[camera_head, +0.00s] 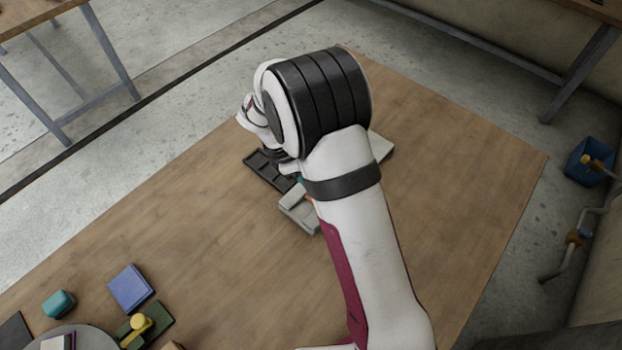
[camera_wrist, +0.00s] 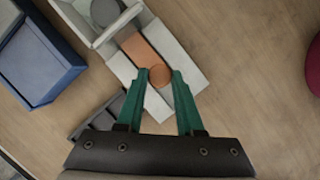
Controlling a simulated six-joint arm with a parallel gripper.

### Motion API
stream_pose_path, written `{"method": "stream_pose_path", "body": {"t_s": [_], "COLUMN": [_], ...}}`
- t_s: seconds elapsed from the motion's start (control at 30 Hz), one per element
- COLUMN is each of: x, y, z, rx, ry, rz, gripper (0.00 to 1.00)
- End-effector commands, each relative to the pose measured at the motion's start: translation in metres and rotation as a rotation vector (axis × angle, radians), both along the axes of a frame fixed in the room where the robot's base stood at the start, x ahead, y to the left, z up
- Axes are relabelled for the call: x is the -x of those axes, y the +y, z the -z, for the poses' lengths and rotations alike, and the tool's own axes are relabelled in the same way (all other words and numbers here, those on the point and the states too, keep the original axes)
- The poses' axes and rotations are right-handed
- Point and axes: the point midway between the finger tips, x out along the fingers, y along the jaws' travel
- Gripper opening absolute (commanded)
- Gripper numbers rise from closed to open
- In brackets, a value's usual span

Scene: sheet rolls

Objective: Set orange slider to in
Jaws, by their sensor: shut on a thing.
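The orange slider shows in the wrist view as a flat orange strip (camera_wrist: 138,47) with a round orange knob (camera_wrist: 160,75). It lies in a channel of a light grey housing (camera_wrist: 182,58). My gripper (camera_wrist: 159,77) has green fingers, and their tips close on the two sides of the knob. In the head view the grey housing (camera_head: 294,205) is partly behind my arm. Only a bit of green finger (camera_head: 299,180) shows there, and the slider is mostly hidden.
In the wrist view, a blue box (camera_wrist: 38,62) stands at the left and a dark grey tray (camera_wrist: 82,128) lies beside the housing. A magenta thing (camera_wrist: 314,66) is at the right edge. In the head view, several small objects, including a blue block (camera_head: 129,288), lie at the lower left.

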Motion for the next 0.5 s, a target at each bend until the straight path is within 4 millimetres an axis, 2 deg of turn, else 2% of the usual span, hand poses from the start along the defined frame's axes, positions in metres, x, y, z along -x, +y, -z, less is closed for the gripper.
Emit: {"method": "stream_pose_path", "body": {"t_s": [0.23,0.5], "x": [-0.024,-0.027], "y": [-0.023,-0.027], "z": [-0.001,-0.001], "rx": [-0.001,0.002], "ry": [-0.004,-0.006], "rz": [0.004,-0.004], "gripper": [0.00,0.00]}}
